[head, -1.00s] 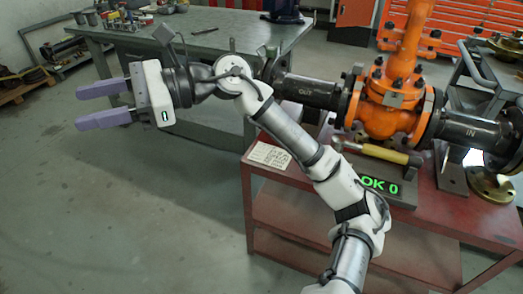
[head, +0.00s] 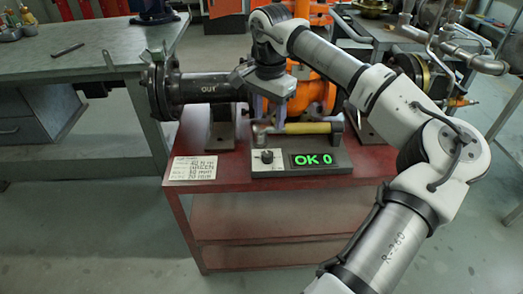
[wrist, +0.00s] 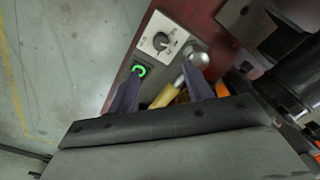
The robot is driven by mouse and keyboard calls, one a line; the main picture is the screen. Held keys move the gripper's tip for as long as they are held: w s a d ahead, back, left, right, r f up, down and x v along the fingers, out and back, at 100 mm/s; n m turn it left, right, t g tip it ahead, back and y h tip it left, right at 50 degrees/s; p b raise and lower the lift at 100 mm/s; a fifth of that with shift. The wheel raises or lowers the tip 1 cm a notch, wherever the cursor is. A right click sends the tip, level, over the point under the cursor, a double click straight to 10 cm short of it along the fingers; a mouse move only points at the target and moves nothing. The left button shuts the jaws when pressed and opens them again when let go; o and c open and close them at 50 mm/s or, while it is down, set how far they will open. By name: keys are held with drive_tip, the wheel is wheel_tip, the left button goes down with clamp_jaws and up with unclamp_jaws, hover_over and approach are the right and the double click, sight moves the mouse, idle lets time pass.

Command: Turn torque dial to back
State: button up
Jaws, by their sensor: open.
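The torque dial (head: 267,156) is a small dark knob on a white plate, at the left of the grey box on the red cart. It also shows in the wrist view (wrist: 161,42), beyond the fingertips. My gripper (head: 296,116) is open above the back of the box, with its purple fingers pointing down. In the wrist view its fingers (wrist: 160,88) are apart, with the yellow-handled tool (wrist: 166,97) showing between them. I see no contact with the dial. The knob's exact pointing is too small to read.
The display (head: 317,160) right of the dial reads "OK 0". The yellow-handled tool lies along the box's back edge. A printed card (head: 194,168) lies left on the red cart (head: 240,183). The dark pipe marked OUT (head: 208,89) and orange valve stand close behind.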

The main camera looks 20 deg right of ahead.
sight(267, 153)
wheel_tip(267, 153, down, 12)
drive_tip(key=shift+a+f, duration=0.1)
drive_tip(key=shift+f, duration=0.1)
drive_tip(key=c, duration=1)
drive_tip(key=shift+o, duration=0.2)
